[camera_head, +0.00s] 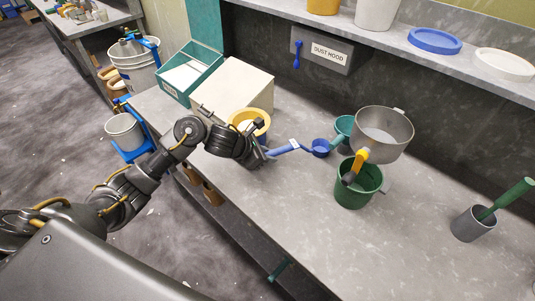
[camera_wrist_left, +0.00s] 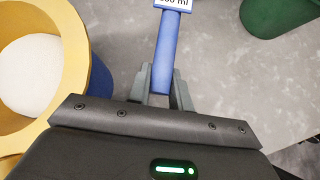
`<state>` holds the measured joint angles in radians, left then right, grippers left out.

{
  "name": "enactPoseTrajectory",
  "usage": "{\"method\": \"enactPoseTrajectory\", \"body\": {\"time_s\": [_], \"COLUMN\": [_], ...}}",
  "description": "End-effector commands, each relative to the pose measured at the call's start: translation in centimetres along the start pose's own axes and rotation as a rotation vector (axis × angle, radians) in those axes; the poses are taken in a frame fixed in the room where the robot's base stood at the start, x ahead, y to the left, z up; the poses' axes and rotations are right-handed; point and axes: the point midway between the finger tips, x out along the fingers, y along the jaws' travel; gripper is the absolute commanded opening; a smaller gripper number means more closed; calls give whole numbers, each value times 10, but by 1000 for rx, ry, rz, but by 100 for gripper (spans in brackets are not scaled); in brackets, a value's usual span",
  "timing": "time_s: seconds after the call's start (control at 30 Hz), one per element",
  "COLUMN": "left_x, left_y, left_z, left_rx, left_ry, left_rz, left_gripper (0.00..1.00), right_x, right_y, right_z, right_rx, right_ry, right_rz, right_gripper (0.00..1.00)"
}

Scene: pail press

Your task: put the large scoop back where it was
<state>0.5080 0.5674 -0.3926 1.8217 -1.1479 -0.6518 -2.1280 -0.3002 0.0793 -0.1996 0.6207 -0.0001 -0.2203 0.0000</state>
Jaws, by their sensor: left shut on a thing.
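A blue scoop with a round bowl (camera_head: 320,148) and a straight handle lies low over the grey bench; I cannot tell whether it touches the bench. My left gripper (camera_head: 264,155) is shut on the end of its handle. In the left wrist view the gripper's fingers (camera_wrist_left: 162,92) close around the blue handle (camera_wrist_left: 166,55), which has a white label ending in "ml". The scoop's bowl is outside that view. My right gripper is not in view.
A yellow-rimmed blue pail (camera_head: 250,120) stands close beside the left gripper. A green pail (camera_head: 357,185), a teal cup (camera_head: 344,125) and a metal sieve-like pan (camera_head: 383,133) stand right of the scoop. A grey cup (camera_head: 472,224) holds a green handle. The bench's front middle is clear.

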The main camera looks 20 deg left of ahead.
Motion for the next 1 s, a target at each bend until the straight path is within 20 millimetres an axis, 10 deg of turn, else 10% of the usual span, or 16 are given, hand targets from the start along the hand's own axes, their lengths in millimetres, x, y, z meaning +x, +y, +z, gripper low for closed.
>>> {"method": "enactPoseTrajectory", "body": {"time_s": [0.13, 0.17, 0.3, 0.67, 1.0], "left_x": [0, 1, 0, -5, -68], "left_y": [0, 0, 0, 0, 1], "left_z": [-1, -2, -2, -1, -1], "left_rx": [0, 1, 1, 3, 7], "left_ry": [3, 5, 4, 2, 2], "left_rz": [0, 0, 0, 1, 4], "left_gripper": [0, 24, 42, 42, 42], "right_x": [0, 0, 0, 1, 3], "right_y": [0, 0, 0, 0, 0], "right_z": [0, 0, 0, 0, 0], "right_rx": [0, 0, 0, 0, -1], "right_ry": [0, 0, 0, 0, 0], "right_rz": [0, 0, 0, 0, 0], "right_gripper": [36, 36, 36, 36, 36]}}
